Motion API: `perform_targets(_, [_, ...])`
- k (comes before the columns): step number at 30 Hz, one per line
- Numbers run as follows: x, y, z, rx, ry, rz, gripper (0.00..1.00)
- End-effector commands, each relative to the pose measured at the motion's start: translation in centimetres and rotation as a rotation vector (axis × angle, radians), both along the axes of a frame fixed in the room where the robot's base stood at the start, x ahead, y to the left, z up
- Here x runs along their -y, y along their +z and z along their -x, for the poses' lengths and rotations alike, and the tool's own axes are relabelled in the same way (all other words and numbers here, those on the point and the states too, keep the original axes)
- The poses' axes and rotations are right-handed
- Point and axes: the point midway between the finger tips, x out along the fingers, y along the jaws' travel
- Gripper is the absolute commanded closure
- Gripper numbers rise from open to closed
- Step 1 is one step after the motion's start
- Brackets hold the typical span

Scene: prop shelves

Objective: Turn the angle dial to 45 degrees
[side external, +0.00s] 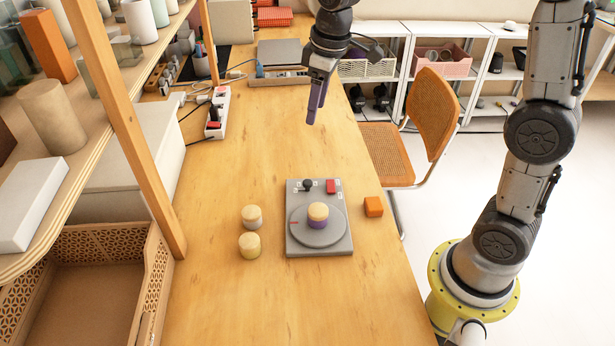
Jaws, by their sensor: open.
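The angle dial is a round grey disc (317,239) on a flat grey panel (298,250) lying on the wooden table. A red mark (295,223) shows at the disc's left side; the angle figures are too small to read. The panel also carries a black knob or lever (308,185) and a red block or button (331,187) at its far edge. My gripper (316,106) is open and empty, pointing down above the table, beyond the panel and apart from it.
Two round wooden-topped pieces (250,230) stand left of the panel. An orange cube (373,207) sits to its right, near the table edge. A wooden shelf post (135,130) rises at left. A power strip (218,112) lies farther back. The table's near part is clear.

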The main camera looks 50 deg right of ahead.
Motion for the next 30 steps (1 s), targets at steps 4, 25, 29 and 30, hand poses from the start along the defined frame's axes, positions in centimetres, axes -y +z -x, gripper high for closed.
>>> perform_targets(4, [0.6,-4.5,-2.8,-0.094,-0.006,-0.005,0.38])
perform_targets(25, [1.1,-15.7,-3.2,-0.195,-0.018,-0.011,0.38])
perform_targets(29, [1.1,-18.2,-3.2,-0.194,-0.018,-0.012,0.38])
perform_targets(30, [1.1,-18.9,-3.3,-0.192,-0.018,-0.011,0.38])
